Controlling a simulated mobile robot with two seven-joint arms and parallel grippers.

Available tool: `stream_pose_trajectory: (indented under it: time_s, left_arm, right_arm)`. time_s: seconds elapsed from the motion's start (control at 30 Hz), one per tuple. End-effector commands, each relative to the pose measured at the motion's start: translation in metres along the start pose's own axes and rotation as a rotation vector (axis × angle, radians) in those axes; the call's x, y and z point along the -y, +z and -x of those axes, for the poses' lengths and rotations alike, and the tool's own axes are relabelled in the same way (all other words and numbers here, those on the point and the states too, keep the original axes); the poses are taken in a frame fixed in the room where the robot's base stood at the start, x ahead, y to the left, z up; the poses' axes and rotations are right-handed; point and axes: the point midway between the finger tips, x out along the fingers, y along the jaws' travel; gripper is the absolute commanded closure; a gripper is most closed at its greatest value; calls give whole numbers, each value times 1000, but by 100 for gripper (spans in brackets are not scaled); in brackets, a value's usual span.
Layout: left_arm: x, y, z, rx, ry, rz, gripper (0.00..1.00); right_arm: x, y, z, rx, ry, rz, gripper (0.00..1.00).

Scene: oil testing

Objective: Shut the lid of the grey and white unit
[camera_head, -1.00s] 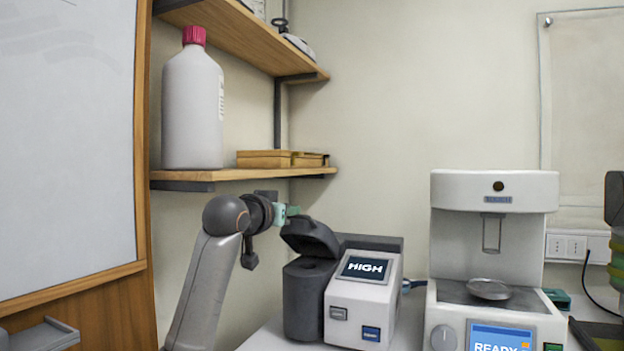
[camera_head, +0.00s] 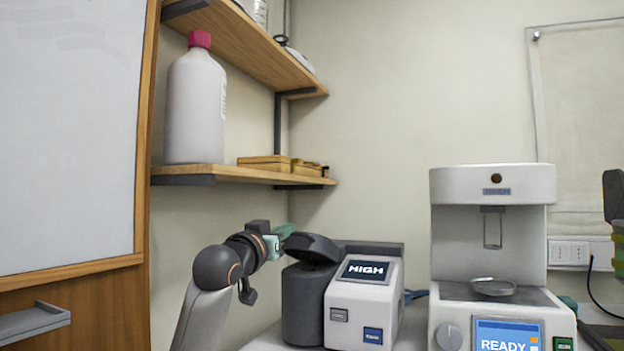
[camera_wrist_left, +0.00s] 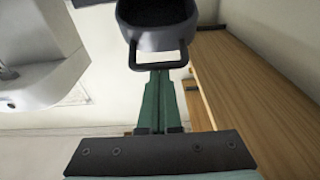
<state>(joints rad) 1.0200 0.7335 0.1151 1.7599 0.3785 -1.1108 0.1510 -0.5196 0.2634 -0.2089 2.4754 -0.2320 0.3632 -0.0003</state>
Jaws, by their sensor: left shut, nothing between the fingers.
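The grey and white unit (camera_head: 362,300) stands on the bench with its screen reading HIGH. Its dark lid (camera_head: 314,246) sits low over the dark grey round body (camera_head: 305,305), still tilted a little up toward the left. My left gripper (camera_head: 286,233) is shut and empty, its teal fingers at the lid's left, upper edge. In the left wrist view the shut fingers (camera_wrist_left: 158,80) reach the loop handle of the lid (camera_wrist_left: 157,38). I cannot tell whether they press on it. My right gripper is not in view.
A white machine (camera_head: 492,250) with a READY screen stands to the right of the unit. A wooden shelf (camera_head: 215,172) above my left arm holds a white bottle (camera_head: 195,105) with a red cap. A whiteboard (camera_head: 65,130) is at the left.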

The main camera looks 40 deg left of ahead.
Motion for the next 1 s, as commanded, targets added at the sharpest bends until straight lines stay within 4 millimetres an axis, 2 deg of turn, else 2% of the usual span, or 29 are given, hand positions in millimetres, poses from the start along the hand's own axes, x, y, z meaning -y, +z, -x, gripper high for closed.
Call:
stream_pose_trajectory:
  time_s: [0.07,0.1,0.47,0.8,1.0]
  left_arm:
    - [0,8,2,-18,0,1,100]
    - [0,10,3,-28,0,1,100]
    - [0,28,11,-122,0,1,100]
    - [-1,53,18,-240,0,1,100]
    - [0,66,21,-245,0,0,100]
  right_arm:
    - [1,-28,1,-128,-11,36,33]
    - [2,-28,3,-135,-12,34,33]
    - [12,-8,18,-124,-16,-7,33]
    - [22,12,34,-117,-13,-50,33]
    - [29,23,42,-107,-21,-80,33]
